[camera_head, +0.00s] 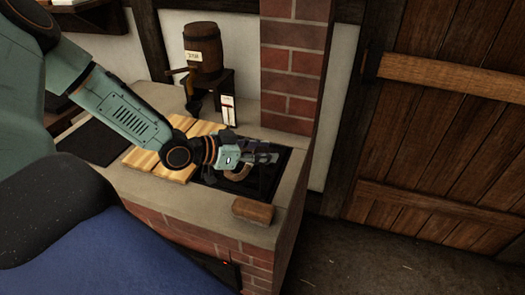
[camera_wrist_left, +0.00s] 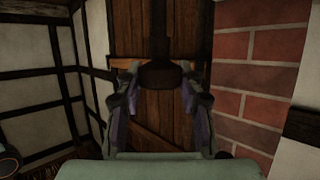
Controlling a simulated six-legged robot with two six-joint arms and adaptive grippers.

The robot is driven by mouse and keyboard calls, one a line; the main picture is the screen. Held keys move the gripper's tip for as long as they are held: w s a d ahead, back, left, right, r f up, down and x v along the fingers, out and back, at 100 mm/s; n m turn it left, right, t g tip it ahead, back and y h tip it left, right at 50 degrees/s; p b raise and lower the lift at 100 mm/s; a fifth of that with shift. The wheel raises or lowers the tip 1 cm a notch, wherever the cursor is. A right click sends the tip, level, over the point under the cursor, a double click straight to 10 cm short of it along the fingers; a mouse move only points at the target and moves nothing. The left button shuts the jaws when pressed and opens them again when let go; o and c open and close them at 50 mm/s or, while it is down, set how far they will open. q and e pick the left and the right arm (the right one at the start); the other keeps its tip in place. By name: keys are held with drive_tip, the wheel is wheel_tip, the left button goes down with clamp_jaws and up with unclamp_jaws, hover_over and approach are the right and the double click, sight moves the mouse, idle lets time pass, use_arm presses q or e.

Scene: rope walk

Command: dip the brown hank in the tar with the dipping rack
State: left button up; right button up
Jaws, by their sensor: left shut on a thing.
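My left gripper (camera_head: 264,158) is over the dark square opening in the brick stove's top. In the left wrist view its fingers (camera_wrist_left: 158,88) close on a dark shaft with a wide round end (camera_wrist_left: 160,74). This looks like the dipping rack's handle; the rest of the rack is hard to make out. A brown curved piece, seemingly the brown hank (camera_head: 238,173), shows just below the gripper, over the opening. The tar appears to be the black area (camera_head: 262,186) in the opening, partly hidden by the gripper. I cannot tell whether the hank touches it. My right gripper is not in view.
Slatted wooden boards (camera_head: 155,163) lie left of the opening. A brown block (camera_head: 253,211) sits at the stove top's front corner. A barrel (camera_head: 203,48) on a stand is behind. A brick pillar (camera_head: 293,70) rises close behind the opening. A plank door (camera_head: 450,120) is at right.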

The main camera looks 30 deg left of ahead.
sight(261, 178)
use_arm(q)
clamp_jaws()
drive_tip(key=shift+f, duration=0.15)
wheel_tip(261, 178, down, 9)
drive_tip(key=b, duration=0.6)
drive_tip(key=shift+b, duration=0.35)
drive_tip(key=shift+s, duration=0.2)
drive_tip(key=o, duration=0.7)
unclamp_jaws()
drive_tip(key=o, duration=0.5)
drive_tip(key=shift+w, duration=0.1)
drive_tip(key=shift+c, duration=0.2)
